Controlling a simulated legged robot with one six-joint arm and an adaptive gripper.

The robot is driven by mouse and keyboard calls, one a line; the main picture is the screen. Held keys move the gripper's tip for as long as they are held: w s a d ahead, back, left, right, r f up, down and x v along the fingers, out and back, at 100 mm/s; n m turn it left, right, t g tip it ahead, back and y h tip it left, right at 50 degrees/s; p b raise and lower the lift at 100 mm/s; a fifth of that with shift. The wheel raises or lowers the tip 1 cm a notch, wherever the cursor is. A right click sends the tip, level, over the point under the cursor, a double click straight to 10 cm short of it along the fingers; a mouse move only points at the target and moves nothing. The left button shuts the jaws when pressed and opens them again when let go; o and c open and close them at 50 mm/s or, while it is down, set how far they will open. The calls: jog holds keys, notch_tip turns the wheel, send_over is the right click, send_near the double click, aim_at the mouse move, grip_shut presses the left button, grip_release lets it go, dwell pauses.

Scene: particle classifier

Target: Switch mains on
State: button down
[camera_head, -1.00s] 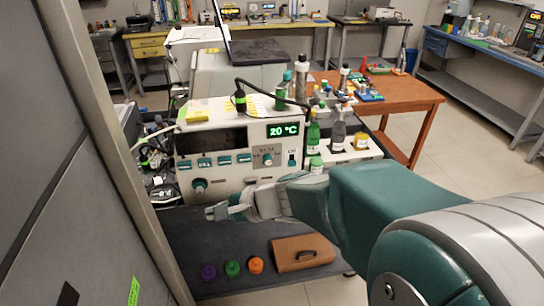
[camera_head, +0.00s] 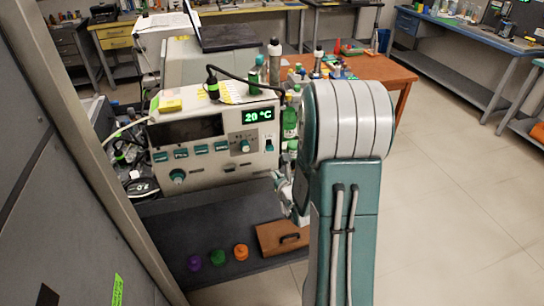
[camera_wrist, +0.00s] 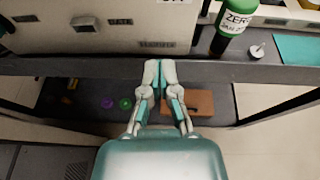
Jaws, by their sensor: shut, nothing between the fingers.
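The particle classifier (camera_head: 215,172) is a cream box with a green "20 °C" display (camera_head: 258,115). Its front has a row of teal buttons (camera_head: 201,150), a knob (camera_head: 177,176) and a small upright teal switch (camera_head: 269,145) at the right. I cannot read which control is marked mains. Its lower front panel shows in the wrist view (camera_wrist: 100,25). My gripper (camera_wrist: 160,64) is shut and empty, apart from the panel in the wrist view. In the head view my gripper (camera_head: 287,193) is partly hidden behind my arm, right of the front's lower right corner.
A dark lower shelf (camera_head: 215,215) holds purple (camera_head: 194,262), green (camera_head: 218,257) and orange (camera_head: 240,252) caps and a brown case (camera_head: 283,237). A green "ZERO" bottle (camera_wrist: 236,16) stands right of the panel. Open floor lies to the right.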

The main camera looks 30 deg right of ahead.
aim_at(270, 155)
jog(key=shift+s+d+f+m+h, duration=0.3)
jog(key=shift+d+f+m+h, duration=0.25)
jog(key=shift+d, duration=0.15)
jog(key=shift+w, duration=0.1)
jog(key=shift+y, duration=0.25)
jog(key=x, duration=0.9)
jog(key=shift+w+d+f, duration=0.2)
jog(key=shift+d+f, duration=0.05)
notch_tip(270, 155, up, 3)
jog(key=shift+w+f, duration=0.1)
jog(key=shift+r, duration=0.6)
